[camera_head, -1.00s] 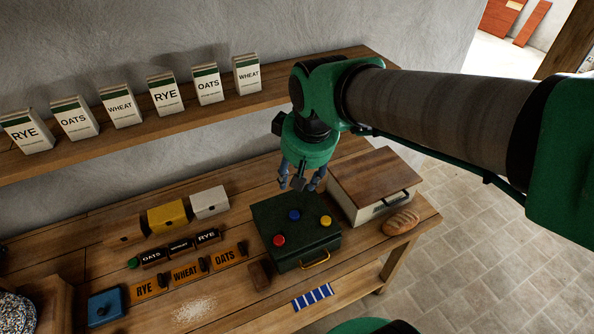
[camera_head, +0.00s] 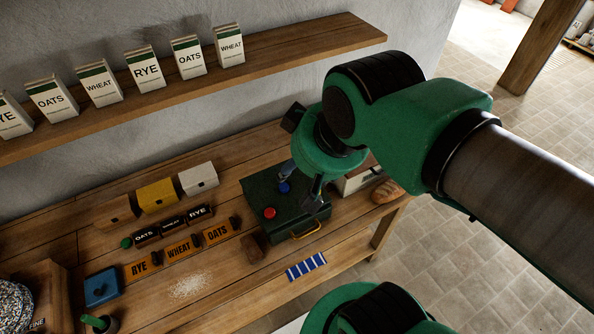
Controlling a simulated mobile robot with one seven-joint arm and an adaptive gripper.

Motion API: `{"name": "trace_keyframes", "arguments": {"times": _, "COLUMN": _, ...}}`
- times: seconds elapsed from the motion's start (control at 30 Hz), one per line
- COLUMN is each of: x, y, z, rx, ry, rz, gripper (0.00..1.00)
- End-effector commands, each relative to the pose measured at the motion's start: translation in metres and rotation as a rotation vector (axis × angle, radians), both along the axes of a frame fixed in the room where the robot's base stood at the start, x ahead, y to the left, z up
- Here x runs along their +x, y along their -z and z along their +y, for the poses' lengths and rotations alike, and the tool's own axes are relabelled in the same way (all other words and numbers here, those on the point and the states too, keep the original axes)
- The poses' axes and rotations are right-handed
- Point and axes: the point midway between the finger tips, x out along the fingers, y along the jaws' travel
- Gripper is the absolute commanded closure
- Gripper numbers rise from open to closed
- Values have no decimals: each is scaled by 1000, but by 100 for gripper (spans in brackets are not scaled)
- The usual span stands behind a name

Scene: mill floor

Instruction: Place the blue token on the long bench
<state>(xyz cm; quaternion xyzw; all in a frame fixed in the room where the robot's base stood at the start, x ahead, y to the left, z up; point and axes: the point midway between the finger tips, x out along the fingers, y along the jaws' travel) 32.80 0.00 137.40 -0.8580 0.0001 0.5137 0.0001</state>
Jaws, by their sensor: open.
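The blue token (camera_head: 284,187) is a small round knob-like piece on the lid of a dark green box (camera_head: 259,188). A red token (camera_head: 269,213) is nearer on the same lid. The box stands on the long wooden bench (camera_head: 222,267) along the wall. My gripper (camera_head: 301,182) points down over the box, its fingers apart and close around the blue token. Whether they touch it I cannot tell. The yellow token seen earlier is hidden behind my gripper.
A white wood-topped box (camera_head: 352,181) and a loaf (camera_head: 385,191) are at right. Grain labels (camera_head: 179,249), bins (camera_head: 158,195) and a blue box (camera_head: 102,287) stand left. Spilled flour (camera_head: 190,286) lies in front. A shelf (camera_head: 290,44) with grain packets runs above.

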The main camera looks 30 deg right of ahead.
Motion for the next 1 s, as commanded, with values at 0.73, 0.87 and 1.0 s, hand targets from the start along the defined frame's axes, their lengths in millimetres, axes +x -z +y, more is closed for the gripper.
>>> {"name": "trace_keyframes", "arguments": {"times": 0.73, "x": 75, "y": 28, "z": -13, "rx": 71, "ry": 185, "rz": 130, "gripper": 50}}
{"name": "trace_keyframes", "arguments": {"times": 0.87, "x": 103, "y": 47, "z": -19, "rx": 95, "ry": 262, "rz": 180, "gripper": 50}}
{"name": "trace_keyframes", "arguments": {"times": 1.0, "x": 133, "y": 71, "z": -27, "rx": 119, "ry": 345, "rz": 230, "gripper": 50}}
